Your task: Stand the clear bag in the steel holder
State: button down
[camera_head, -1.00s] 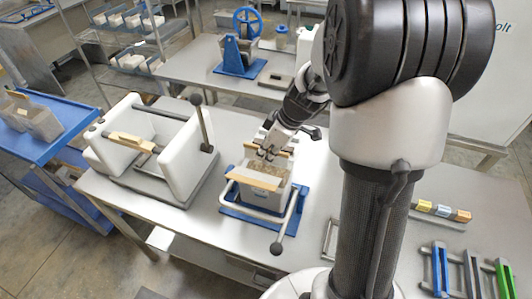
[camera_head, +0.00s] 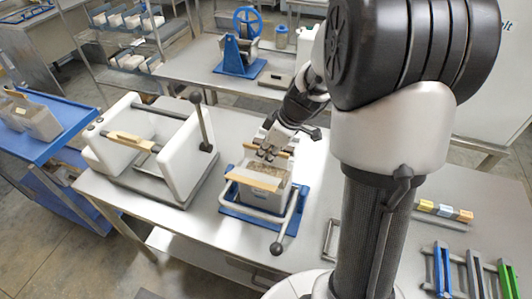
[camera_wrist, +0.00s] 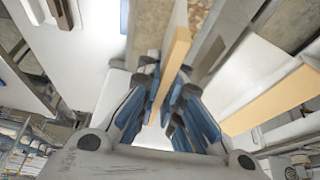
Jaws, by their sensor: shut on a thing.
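The clear bag (camera_head: 258,194) looks greyish, with brown material in its open top and a tan strip along each of its two upper edges. It stands upright in a blue-based fixture (camera_head: 236,214) with a pale bar around its front. My gripper (camera_head: 268,153) is over its far side. In the wrist view my gripper (camera_wrist: 168,100) is shut on one tan strip (camera_wrist: 176,62); the other tan strip (camera_wrist: 272,101) is free to the right. A low steel frame (camera_head: 327,240), possibly the steel holder, is right of the fixture, partly hidden by my arm.
A white two-block device (camera_head: 183,158) with a black-knobbed lever stands left of the fixture. Coloured blocks (camera_head: 444,211) and blue, grey and green clips (camera_head: 474,272) lie at the right. A blue-wheeled device (camera_head: 240,55) stands on the back table. Bare table lies behind the fixture.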

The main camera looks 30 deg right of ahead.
jog(key=shift+f+b, duration=0.4)
jog(key=shift+b, duration=0.4)
dwell(0.6)
jog(key=c, duration=1.7)
grip_release()
